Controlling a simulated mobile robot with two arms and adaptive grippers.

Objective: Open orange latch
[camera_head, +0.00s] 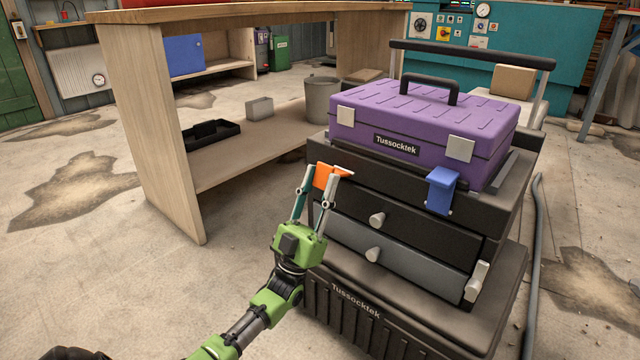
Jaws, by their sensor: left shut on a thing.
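The orange latch (325,176) is at the left front corner of a black tool chest (395,187). My left gripper (326,173), on a green arm, comes up from below and is shut on the orange latch, with its fingers hiding part of it. A blue latch (441,189) hangs at the right front of the same chest. A purple toolbox (425,115) with a black handle rests on top, its lid shut. My right gripper is not in view.
Two drawers with knobs (377,218) sit below the latches, on a black wheeled base (405,310). A wooden workbench (160,130) stands behind to the left. A grey hose (537,260) lies on the floor at right. The floor at left is clear.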

